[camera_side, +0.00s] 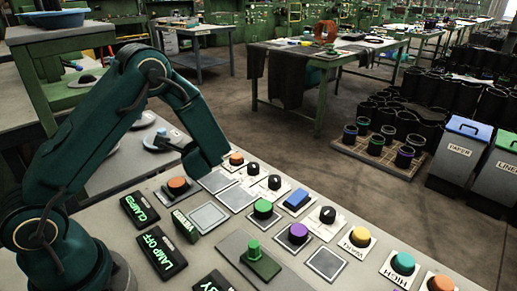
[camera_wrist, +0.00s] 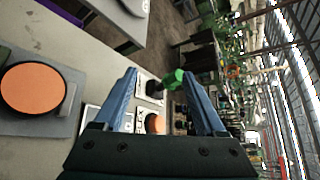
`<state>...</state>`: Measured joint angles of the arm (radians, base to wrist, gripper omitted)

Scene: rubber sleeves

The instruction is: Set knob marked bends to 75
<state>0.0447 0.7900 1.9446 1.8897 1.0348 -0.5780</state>
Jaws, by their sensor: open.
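In the side view, three black knobs with white pointer marks stand on pale plates on the panel: one (camera_side: 253,168) at the back, one (camera_side: 275,182) just nearer, one (camera_side: 327,214) further right. Their lettering is too small to read, so I cannot tell which is marked bends. In the wrist view, a black knob (camera_wrist: 155,89) shows beyond and between my fingers. My gripper (camera_wrist: 159,74) is open, its two blue fingers apart with nothing held. In the side view my arm's end is above the panel's back left; the fingers are not clearly seen there.
Around the knobs are an orange button (camera_side: 236,158), a green one (camera_side: 263,208), a purple one (camera_side: 298,233) and a blue switch (camera_side: 297,200). A green lever (camera_side: 254,250) stands in front. Lit displays (camera_side: 160,252) line the left. A large orange button (camera_wrist: 33,90) is in the wrist view.

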